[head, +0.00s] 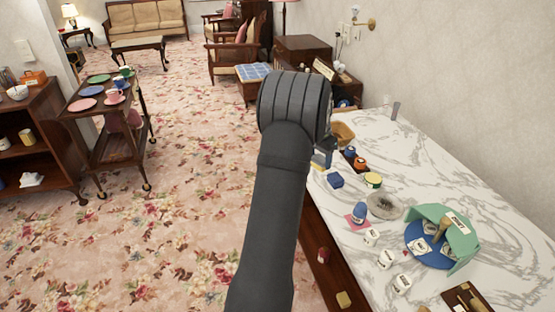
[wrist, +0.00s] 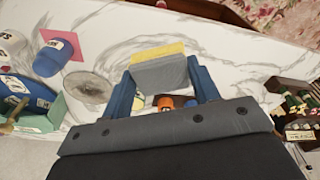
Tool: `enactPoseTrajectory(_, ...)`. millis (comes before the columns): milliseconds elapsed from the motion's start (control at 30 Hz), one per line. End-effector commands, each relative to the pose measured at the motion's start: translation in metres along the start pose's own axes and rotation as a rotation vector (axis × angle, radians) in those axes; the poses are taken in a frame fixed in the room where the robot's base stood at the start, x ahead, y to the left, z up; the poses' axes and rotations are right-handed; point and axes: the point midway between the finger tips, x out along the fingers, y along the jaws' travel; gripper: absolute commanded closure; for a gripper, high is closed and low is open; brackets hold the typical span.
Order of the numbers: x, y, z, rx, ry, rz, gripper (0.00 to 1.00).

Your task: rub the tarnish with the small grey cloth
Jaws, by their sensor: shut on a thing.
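My gripper (wrist: 160,78) has its two blue fingers shut on the small grey cloth (wrist: 162,75), a block-like grey piece with a yellow strip along its far edge. In the wrist view a round grey disc (wrist: 88,90) with a dark mottled patch, seemingly the tarnish, lies on the marble top, left of the held cloth and apart from it. The disc also shows in the head view (head: 383,206), right of my arm. There my arm hides most of the gripper and the cloth.
The counter's back right is clear.

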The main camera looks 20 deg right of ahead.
Motion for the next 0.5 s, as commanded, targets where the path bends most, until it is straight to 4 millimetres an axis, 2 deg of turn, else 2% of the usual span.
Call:
enactPoseTrajectory(33,0.005,0.021,-0.019,0.054,0.0,0.009,0.63)
enactPoseTrajectory(200,0.02,0.086,-0.069,0.219,0.001,0.034,0.63)
enactPoseTrajectory(400,0.032,0.152,-0.107,0.369,0.002,0.056,0.63)
enactPoseTrajectory(500,0.035,0.173,-0.117,0.416,0.002,0.063,0.63)
